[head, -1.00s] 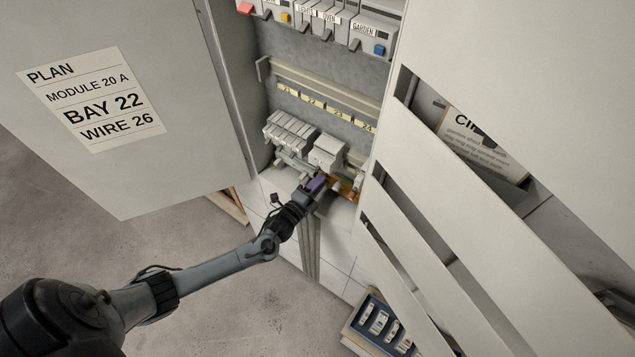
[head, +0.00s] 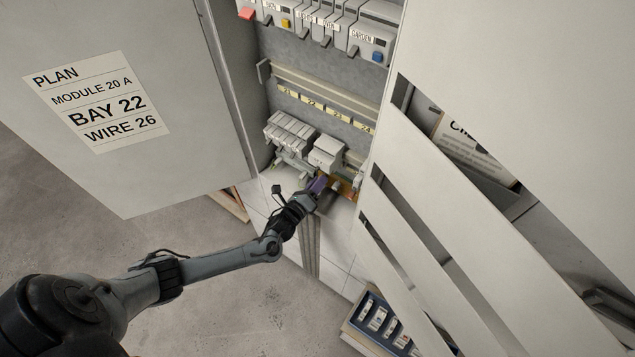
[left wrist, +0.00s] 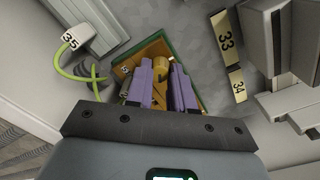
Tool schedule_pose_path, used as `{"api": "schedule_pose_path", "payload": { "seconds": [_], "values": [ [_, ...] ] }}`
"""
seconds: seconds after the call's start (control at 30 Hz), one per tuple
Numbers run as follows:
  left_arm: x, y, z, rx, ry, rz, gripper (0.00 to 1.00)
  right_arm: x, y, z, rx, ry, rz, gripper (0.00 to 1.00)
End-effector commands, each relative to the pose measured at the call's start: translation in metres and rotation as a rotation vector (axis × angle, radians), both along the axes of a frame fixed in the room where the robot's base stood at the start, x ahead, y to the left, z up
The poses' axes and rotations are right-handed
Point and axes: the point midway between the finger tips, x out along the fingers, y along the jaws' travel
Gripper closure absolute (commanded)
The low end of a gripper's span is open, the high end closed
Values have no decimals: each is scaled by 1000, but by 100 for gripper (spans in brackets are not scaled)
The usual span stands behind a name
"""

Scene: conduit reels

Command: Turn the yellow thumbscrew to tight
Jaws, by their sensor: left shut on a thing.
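The yellow thumbscrew (left wrist: 160,66) shows in the left wrist view, on an orange-brown block (left wrist: 127,72) with green edges. My left gripper (left wrist: 162,80) has its purple fingers on either side of the thumbscrew and is shut on it. The fingers hide part of the screw, and I cannot tell how tight it is. In the head view the left gripper (head: 318,186) is low in the open cabinet, and the thumbscrew is too small to make out. My right gripper is not in view.
White modules (head: 289,133) sit above and left of the gripper in the cabinet. A green wire with tag 35 (left wrist: 71,41) curls beside the block. The open door (head: 130,110) stands left and slatted panels (head: 440,270) right. A box of parts (head: 383,318) is below.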

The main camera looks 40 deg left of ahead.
Motion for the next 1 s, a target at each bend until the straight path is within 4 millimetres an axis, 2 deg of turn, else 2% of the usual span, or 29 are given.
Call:
{"api": "schedule_pose_path", "payload": {
  "seconds": [0.57,0.6,0.73,1.0],
  "values": [
    [0,0,0,33,3,0,100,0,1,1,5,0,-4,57],
    [0,0,0,33,3,0,73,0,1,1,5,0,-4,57],
    [0,0,0,33,3,0,53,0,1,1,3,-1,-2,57],
    [0,0,0,32,3,0,52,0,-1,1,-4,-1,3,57]
  ]
}}
